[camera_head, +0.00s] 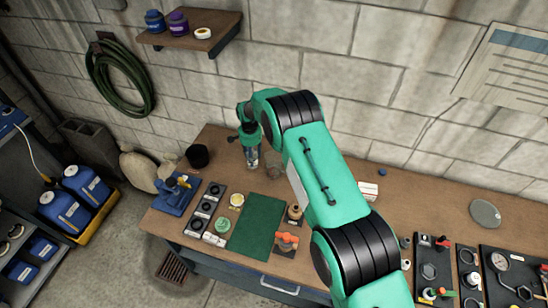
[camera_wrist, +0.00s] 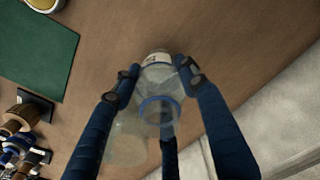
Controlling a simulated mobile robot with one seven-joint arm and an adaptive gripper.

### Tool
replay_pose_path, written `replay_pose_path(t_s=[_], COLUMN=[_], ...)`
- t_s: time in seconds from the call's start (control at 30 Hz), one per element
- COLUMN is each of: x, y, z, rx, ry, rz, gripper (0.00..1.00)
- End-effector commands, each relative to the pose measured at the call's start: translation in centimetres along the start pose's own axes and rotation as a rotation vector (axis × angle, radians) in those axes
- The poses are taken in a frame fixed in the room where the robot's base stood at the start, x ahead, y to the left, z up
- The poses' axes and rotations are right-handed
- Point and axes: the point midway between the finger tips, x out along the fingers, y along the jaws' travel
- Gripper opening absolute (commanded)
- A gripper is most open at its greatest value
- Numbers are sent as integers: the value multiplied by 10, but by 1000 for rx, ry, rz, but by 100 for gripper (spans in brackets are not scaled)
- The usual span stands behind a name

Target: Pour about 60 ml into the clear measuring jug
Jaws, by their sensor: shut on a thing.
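My gripper (camera_head: 251,150) is shut on a clear bottle, near the back of the bench. In the wrist view my gripper (camera_wrist: 158,72) has its dark blue fingers around the clear bottle (camera_wrist: 160,82), which shows a blue ring at its open-looking end and a pale label at the far end. I cannot tell the liquid level in it. The clear measuring jug (camera_head: 274,171) appears as a faint see-through shape on the bench just right of the bottle. In the wrist view a faint clear round shape, probably the measuring jug (camera_wrist: 125,150), lies below left of the bottle.
A green mat (camera_head: 257,226) lies in front, with black trays (camera_head: 203,211) of parts to its left. A dark cup (camera_head: 198,156) and a blue tool (camera_head: 176,195) stand at the left. Gauge panels (camera_head: 511,275) lie at the right. The block wall is close behind.

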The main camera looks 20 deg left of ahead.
Motion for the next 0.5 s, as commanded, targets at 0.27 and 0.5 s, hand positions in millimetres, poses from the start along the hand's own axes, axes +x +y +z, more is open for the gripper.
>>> replay_pose_path(t_s=[0.27,0.5], x=[6,5], y=[0,1], z=[0,0], rx=[0,1], ry=[1,-3], rz=[-1,-8], gripper=[13,13])
